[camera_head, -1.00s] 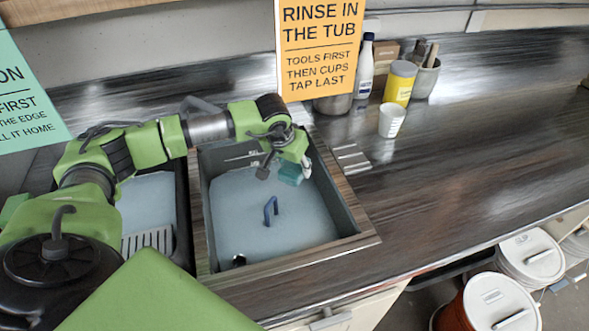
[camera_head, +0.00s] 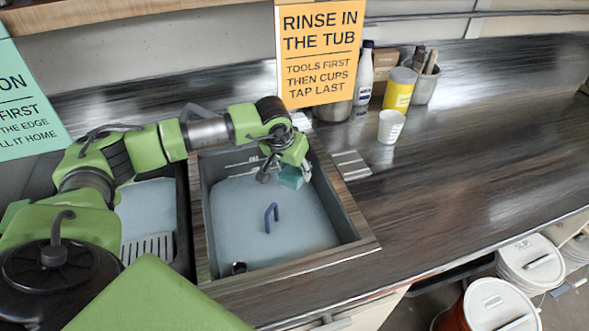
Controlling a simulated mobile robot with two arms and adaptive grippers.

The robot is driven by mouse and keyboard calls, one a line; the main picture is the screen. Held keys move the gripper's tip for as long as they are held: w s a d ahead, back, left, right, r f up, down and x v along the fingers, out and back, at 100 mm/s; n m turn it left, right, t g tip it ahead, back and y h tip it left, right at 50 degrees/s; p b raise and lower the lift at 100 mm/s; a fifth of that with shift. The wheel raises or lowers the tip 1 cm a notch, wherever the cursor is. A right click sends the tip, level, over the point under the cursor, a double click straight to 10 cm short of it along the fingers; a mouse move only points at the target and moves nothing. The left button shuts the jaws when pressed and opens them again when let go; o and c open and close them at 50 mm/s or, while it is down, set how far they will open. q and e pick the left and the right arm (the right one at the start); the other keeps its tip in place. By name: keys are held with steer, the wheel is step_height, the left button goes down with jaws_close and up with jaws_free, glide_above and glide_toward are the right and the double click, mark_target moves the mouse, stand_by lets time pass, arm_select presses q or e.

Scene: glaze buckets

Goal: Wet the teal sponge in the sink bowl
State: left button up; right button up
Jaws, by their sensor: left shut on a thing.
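The sink bowl (camera_head: 348,212) is a dark-walled basin sunk in the counter, with pale blue-grey water in it. My left gripper (camera_head: 287,168) reaches over the bowl's far right part. It is shut on the teal sponge (camera_head: 291,178), of which a small block shows below the fingers. The sponge is at or just above the water; I cannot tell if it touches. A blue handle-like thing (camera_head: 271,217) stands in the middle of the bowl. My right gripper is not in view.
A second basin (camera_head: 148,215) lies to the left under my arm. An orange sign (camera_head: 320,50) stands behind the bowl. A white cup (camera_head: 391,126), a yellow can (camera_head: 399,89) and a white bottle (camera_head: 364,75) stand at the back. Lidded buckets (camera_head: 530,262) are at lower right.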

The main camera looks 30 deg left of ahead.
arm_select(q)
steer(key=shift+r, duration=0.1)
step_height(320, 180, up, 8)
steer(key=p, duration=0.4)
steer(key=shift+f, duration=0.25)
steer(key=shift+f, duration=0.1)
